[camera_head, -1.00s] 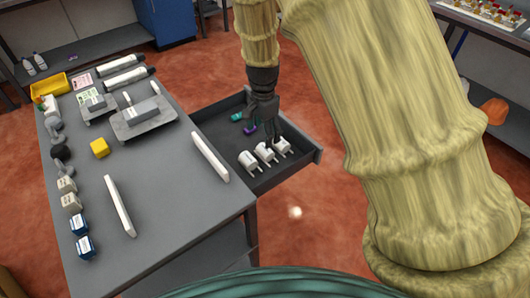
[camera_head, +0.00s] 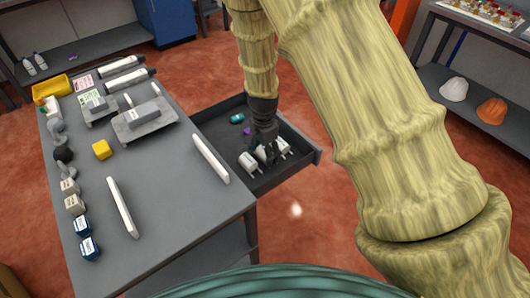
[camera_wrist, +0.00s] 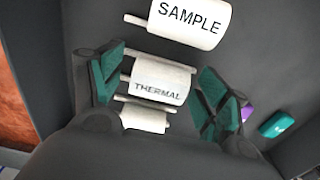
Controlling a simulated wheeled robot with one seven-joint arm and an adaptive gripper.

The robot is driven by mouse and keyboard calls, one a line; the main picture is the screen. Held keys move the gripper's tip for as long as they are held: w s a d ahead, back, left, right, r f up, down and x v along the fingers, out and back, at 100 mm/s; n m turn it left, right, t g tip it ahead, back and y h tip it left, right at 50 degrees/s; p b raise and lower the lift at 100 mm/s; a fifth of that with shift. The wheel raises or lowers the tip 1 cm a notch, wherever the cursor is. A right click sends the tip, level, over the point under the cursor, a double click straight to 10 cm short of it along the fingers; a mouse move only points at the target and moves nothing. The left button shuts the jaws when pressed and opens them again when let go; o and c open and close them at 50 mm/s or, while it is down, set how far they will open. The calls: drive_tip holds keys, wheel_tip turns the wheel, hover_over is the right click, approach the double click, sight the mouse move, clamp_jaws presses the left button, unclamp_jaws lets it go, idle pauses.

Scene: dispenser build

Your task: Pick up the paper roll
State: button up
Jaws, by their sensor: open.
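Several white paper rolls on pale rods lie in an open grey drawer (camera_head: 290,172). In the wrist view a roll marked THERMAL (camera_wrist: 160,82) lies between my two green-padded fingers. A larger roll marked SAMPLE (camera_wrist: 190,20) lies above it, and a third roll (camera_wrist: 146,118) lies below, partly hidden by my gripper's body. In the head view my gripper (camera_head: 264,154) reaches down into the drawer over the middle roll and mostly hides it. The left roll (camera_head: 248,162) and right roll (camera_head: 284,147) show beside it. My gripper (camera_wrist: 158,88) is open, with gaps visible beside the THERMAL roll.
A teal object (camera_head: 237,118) and a purple one (camera_head: 247,131) lie farther back in the drawer. The drawer's walls surround the rolls.

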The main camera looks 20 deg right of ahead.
drive_tip(key=shift+f, duration=0.1)
drive_tip(key=c, duration=1.1)
